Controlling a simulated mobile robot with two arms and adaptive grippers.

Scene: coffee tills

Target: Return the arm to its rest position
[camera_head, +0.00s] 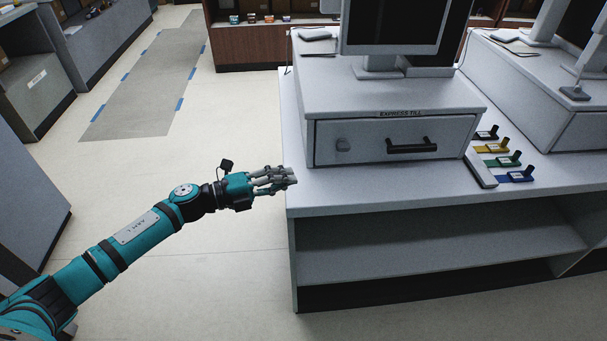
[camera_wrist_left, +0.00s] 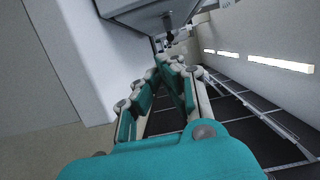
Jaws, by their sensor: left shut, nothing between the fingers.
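My left arm, teal and black, reaches in from the lower left in the head view. Its gripper (camera_head: 290,176) is shut and empty, with its fingertips by the left edge of the white counter (camera_head: 390,190). The same gripper (camera_wrist_left: 170,62) shows in the left wrist view, its fingers drawn together with nothing between them. My right gripper is in neither view.
A grey till drawer (camera_head: 368,142) marked "EXPRESS TILL" with a black handle stands on the counter, under a monitor (camera_head: 391,25). Several coloured holders (camera_head: 500,162) lie to its right. An open shelf (camera_head: 420,250) is below. The floor (camera_head: 215,245) left of the counter is clear.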

